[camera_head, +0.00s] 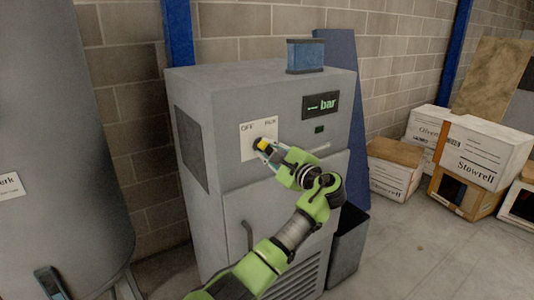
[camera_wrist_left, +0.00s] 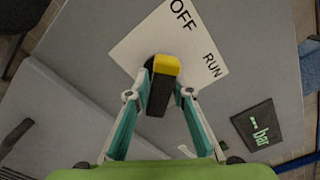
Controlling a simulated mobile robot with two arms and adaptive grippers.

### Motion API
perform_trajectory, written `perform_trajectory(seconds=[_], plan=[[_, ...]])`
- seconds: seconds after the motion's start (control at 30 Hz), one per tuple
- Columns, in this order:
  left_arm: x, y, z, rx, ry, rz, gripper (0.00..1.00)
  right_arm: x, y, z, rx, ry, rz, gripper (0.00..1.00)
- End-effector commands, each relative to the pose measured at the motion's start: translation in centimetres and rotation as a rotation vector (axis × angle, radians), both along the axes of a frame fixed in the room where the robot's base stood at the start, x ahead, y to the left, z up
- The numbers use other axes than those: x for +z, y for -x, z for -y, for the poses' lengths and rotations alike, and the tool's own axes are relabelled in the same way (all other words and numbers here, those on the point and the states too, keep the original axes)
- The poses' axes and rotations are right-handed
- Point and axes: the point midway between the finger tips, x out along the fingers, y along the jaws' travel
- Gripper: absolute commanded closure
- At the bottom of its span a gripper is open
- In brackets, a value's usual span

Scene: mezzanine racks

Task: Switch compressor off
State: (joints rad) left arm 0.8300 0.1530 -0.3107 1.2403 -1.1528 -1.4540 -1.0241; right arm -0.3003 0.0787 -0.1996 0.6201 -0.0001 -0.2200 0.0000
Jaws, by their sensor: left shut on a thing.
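The compressor (camera_head: 235,195) is a grey cabinet against the block wall. Its white switch plate (camera_head: 248,145) is marked OFF at left and RUN at right. A black switch knob with a yellow end (camera_head: 265,143) sits on the plate. It also shows in the left wrist view (camera_wrist_left: 166,66), its yellow end roughly toward the OFF word. My left gripper (camera_head: 265,148) is shut on the knob, with one finger on either side; the fingers partly hide it. The dark display (camera_head: 320,105) reads dashes and "bar" in green. My right gripper is not in view.
A large grey tank (camera_head: 60,130) stands at the left. A blue box (camera_head: 305,56) sits on the compressor. A dark bin (camera_head: 348,250) stands at its right side. Cartons (camera_head: 482,150) are stacked farther right, with open floor in front.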

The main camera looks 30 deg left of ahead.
Motion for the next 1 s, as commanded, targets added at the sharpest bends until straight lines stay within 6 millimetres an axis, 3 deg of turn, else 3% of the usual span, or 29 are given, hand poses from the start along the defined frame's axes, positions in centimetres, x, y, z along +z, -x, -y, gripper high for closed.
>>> perform_trajectory(seconds=[0.47, 0.5, 0.57, 1.0], plan=[[0.11, 0.00, 0.00, 0.000, 0.008, 0.020, 1.00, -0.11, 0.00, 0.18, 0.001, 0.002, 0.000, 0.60], [0.11, 0.00, 0.00, 0.000, 0.008, 0.020, 0.74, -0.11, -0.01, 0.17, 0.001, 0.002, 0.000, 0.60], [0.10, -0.01, 0.00, 0.000, 0.008, 0.019, 0.62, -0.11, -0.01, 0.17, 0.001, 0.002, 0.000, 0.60], [0.03, 0.23, 0.82, -0.004, 0.006, 0.016, 0.62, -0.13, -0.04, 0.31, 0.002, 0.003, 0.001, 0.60]])
